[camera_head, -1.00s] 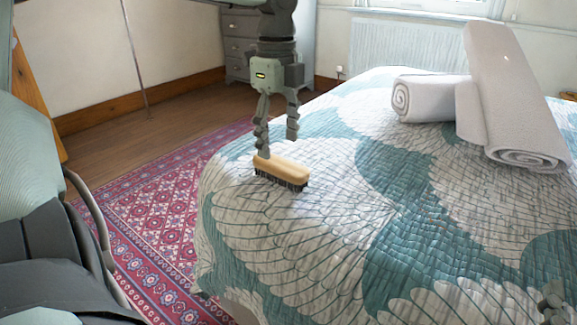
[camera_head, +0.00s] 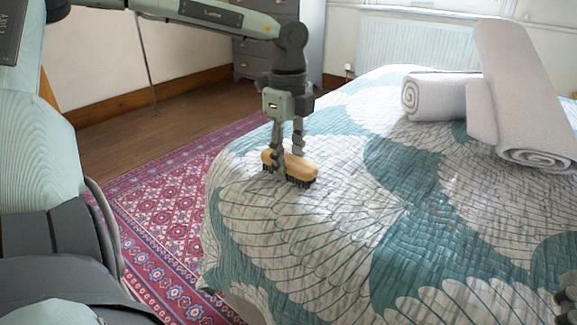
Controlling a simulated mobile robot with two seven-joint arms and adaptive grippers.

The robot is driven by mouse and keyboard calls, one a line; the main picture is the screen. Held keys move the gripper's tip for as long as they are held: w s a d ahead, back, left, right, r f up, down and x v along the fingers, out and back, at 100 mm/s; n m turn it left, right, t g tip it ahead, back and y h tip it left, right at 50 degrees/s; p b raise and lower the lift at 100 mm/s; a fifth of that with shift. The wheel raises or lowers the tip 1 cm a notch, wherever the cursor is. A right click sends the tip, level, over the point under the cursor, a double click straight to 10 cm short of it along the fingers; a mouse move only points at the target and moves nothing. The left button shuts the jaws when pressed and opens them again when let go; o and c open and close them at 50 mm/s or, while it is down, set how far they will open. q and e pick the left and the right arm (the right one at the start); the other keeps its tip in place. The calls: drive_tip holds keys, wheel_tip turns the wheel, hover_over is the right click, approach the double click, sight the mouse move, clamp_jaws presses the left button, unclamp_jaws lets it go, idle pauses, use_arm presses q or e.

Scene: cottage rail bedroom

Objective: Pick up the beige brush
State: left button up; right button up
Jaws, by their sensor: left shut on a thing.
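The beige brush (camera_head: 301,168) has a wooden back and dark bristles that face down. It is at the near left corner of the bed, on or just above the patterned quilt (camera_head: 335,215); I cannot tell if the bristles touch the cloth. My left gripper (camera_head: 287,160) points down over the brush and is shut on it, one finger in front of its back and the other behind. The front finger hides part of the brush's left half. Only a small dark part of my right gripper (camera_head: 567,293) shows at the lower right edge, and its fingers cannot be made out.
Rolled white towels (camera_head: 437,97) lie on the bed at the back right, one leaning across. A red patterned rug (camera_head: 165,220) covers the floor left of the bed. A grey drawer chest (camera_head: 255,60) stands behind. The quilt around the brush is clear.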

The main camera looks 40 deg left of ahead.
sight(289, 158)
use_arm(q)
drive_tip(key=c, duration=0.4)
